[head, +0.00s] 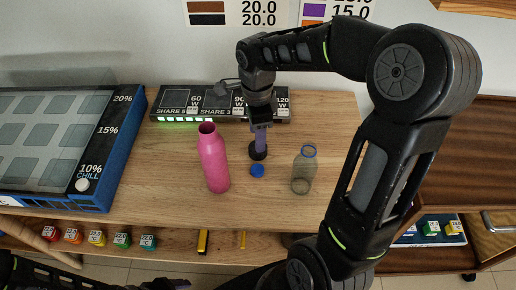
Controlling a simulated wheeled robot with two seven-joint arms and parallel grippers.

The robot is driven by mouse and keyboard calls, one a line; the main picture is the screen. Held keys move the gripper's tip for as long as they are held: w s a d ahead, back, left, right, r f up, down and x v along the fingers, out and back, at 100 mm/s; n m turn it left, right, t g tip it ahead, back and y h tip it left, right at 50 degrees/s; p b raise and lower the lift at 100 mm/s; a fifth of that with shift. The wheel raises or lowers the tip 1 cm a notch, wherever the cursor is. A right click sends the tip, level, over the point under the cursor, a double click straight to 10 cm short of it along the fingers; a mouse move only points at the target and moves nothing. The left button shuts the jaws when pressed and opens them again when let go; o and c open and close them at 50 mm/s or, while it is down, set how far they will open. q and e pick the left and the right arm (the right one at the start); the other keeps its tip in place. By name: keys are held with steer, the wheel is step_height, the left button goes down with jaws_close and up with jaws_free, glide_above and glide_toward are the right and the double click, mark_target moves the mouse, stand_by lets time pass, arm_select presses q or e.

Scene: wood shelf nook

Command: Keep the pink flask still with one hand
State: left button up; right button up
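The pink flask (213,160) stands upright on the wooden tabletop, left of my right gripper, with its open mouth facing up. My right gripper (259,143) points down just to the right of the flask, with a gap between them. A purple-grey part and a dark round end show at its tip; I cannot tell whether these are fingers or something held, nor whether it is open or shut. Only black parts of my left arm show along the bottom left edge; no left fingers can be made out.
A blue cap (257,171) lies below my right gripper. A clear bottle with a blue rim (303,172) stands to the right. A dark power strip (200,104) lies behind, and a blue-framed panel (60,140) fills the left. A lower shelf (170,243) holds small colored items.

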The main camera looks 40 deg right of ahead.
steer(key=shift+f, duration=2.65)
steer(key=c, duration=0.9)
steer(key=shift+c, duration=0.2)
step_height(320, 180, up, 10)
